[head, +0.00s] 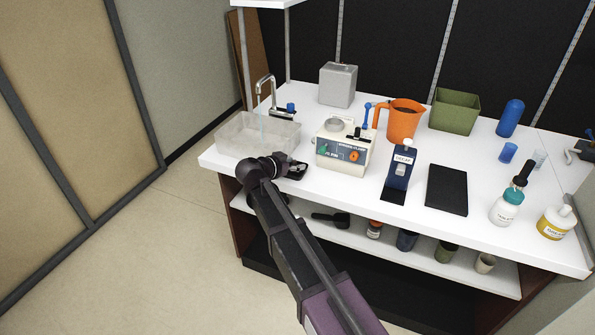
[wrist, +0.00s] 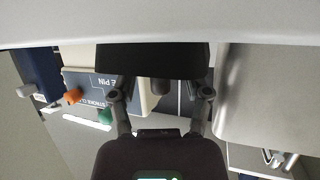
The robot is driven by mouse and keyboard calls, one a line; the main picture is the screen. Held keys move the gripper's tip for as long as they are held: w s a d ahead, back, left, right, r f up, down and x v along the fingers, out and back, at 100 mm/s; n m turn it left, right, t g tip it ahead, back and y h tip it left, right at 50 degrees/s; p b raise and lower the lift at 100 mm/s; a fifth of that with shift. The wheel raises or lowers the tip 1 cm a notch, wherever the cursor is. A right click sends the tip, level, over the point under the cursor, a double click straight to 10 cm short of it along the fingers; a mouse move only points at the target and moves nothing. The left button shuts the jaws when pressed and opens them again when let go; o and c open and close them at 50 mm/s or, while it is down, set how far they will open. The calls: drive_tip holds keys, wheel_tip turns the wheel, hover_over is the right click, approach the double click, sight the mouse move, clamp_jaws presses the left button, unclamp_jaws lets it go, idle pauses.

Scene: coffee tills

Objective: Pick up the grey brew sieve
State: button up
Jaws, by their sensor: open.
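I cannot pick out the grey brew sieve with certainty in either view. In the head view my gripper (head: 291,169) is low over the front left part of the counter, between the clear basin and the cream machine, and my arm hides part of the counter edge. In the wrist view my gripper (wrist: 161,92) has its two fingers spread apart.
The clear basin (head: 238,137) is left of my gripper. The cream machine (head: 344,150) is close on the right. An orange jug (head: 402,120), a grey box (head: 338,84) and a green bin (head: 455,111) stand behind. A lower shelf (head: 405,247) holds several small items.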

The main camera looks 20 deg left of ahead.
sight(294, 160)
drive_tip(key=shift+c, duration=0.2)
clamp_jaws()
idle(0.3)
drive_tip(key=shift+r, duration=0.15)
wheel_tip(294, 160, up, 3)
drive_tip(key=p, duration=0.3)
drive_tip(key=shift+r+p, duration=0.15)
drive_tip(key=shift+p, duration=0.15)
drive_tip(key=s+a, duration=0.1)
drive_tip(key=s, duration=0.6)
drive_tip(key=s+a+r+p, duration=0.1)
drive_tip(key=s+a, duration=0.1)
drive_tip(key=s, duration=0.6)
drive_tip(key=shift+s+a+r, duration=0.25)
drive_tip(key=shift+s+a, duration=0.05)
